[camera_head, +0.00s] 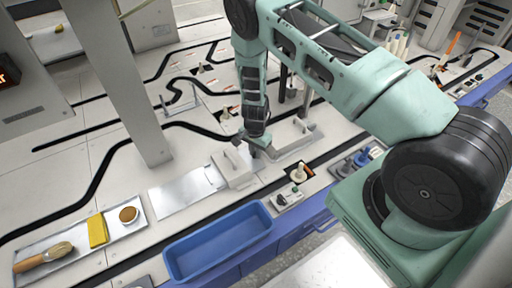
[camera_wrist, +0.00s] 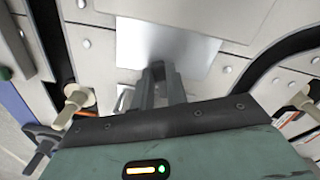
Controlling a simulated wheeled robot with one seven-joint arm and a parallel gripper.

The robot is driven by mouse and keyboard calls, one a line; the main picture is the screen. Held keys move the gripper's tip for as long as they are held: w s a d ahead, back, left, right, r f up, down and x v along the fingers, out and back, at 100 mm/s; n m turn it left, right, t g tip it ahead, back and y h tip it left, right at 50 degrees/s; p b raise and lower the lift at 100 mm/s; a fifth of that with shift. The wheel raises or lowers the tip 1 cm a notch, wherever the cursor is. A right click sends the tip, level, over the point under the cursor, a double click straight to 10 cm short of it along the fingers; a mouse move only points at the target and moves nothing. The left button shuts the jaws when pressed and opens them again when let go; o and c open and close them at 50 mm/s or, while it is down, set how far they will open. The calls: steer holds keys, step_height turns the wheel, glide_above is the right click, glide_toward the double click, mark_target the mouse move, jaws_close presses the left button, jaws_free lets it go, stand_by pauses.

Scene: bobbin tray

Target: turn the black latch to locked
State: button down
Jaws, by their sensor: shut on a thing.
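My gripper (camera_wrist: 160,80) points down at the bench, its dark fingers shut on a small dark piece between the tips. That piece appears to be the black latch (camera_wrist: 158,66). It is mostly hidden by the fingers, so its angle cannot be told. In the head view my gripper (camera_head: 257,147) is low, between a pale block with a handle (camera_head: 234,165) and a pale raised fixture (camera_head: 292,136). The latch is hidden there.
A shiny plate (camera_head: 187,190) lies left of the pale block. A blue bin (camera_head: 218,242) stands at the front edge. A beige knob (camera_head: 300,173) and grey-blue levers (camera_head: 345,166) stand to the right. A tray (camera_head: 62,252) holds a brush and a yellow block.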

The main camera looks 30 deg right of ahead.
steer(key=m, duration=0.1)
steer(key=m+p, duration=0.1)
steer(key=m, duration=0.1)
steer(key=m+p, duration=0.1)
steer(key=shift+w+m, duration=0.3)
stand_by(0.4)
steer(key=c, duration=1.4)
jaws_free()
step_height(320, 180, up, 12)
steer(key=p, duration=0.3)
